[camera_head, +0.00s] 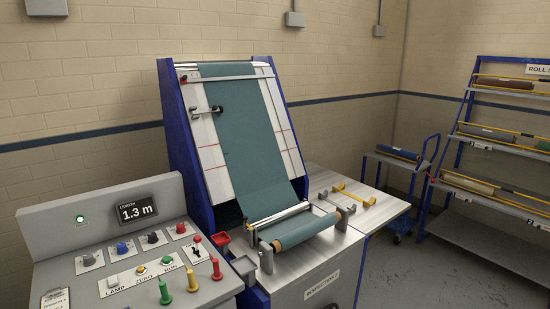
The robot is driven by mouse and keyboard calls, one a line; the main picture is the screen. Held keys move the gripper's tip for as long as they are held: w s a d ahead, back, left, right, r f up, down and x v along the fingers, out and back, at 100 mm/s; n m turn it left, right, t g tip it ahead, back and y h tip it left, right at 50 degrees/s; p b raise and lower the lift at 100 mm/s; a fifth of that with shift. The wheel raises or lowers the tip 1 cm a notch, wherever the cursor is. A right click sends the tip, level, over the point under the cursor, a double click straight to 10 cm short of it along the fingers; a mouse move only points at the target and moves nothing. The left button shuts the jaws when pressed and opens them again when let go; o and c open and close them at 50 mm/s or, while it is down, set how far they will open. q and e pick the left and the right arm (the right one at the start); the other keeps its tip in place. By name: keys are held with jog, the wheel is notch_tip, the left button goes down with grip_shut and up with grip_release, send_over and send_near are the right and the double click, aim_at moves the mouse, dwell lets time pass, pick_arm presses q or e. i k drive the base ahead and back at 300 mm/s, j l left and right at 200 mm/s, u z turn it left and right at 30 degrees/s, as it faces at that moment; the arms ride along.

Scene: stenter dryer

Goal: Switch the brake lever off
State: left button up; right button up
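A control console (100,225) stands at the lower left. A small red-topped lever (197,240) sits on a white plate at the right of its panel. Three taller pegs or levers, green (164,292), yellow (191,281) and red (216,268), stand along the front right. Their labels are too small to read, so I cannot tell which one is the brake lever or how it is set. Neither of my grippers shows.
A cart (397,158) and roll rack (490,130) stand right.

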aim_at(197, 239)
jog(key=i+j, duration=0.1)
jog(key=j, duration=1.15)
jog(key=i+j, duration=0.15)
jog(key=j, duration=1.1)
jog(key=i+j, duration=0.15)
jog(key=j, duration=0.5)
